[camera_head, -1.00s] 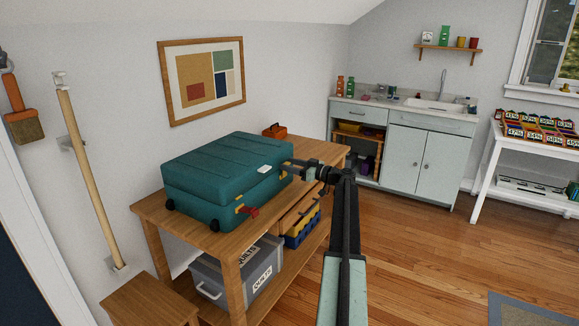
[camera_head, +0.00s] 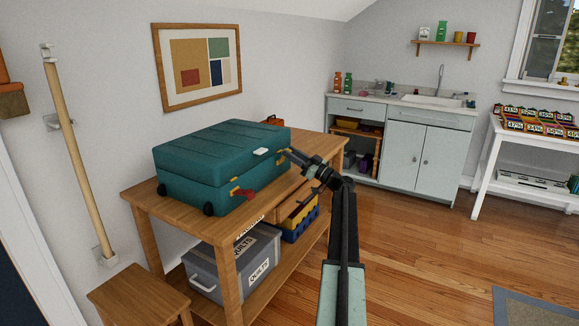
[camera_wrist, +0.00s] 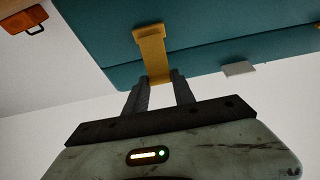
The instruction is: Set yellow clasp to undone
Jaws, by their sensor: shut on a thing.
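A teal case (camera_head: 210,160) lies with its lid down on a wooden workbench. The yellow clasp (camera_wrist: 152,50) is a strap on the case's side, clear in the wrist view. My gripper (camera_wrist: 160,84) is shut on the lower end of this clasp, one dark finger on each side. In the head view my gripper (camera_head: 289,154) is at the case's right end, where it mostly hides the clasp. Whether the yellow clasp is unlatched I cannot tell.
The workbench (camera_head: 140,202) carries an orange box (camera_head: 272,121) behind the case. A grey bin (camera_head: 240,262) and a blue-yellow bin (camera_head: 299,226) are below. A stool (camera_head: 138,292) stands at front left. The wooden floor to the right is open.

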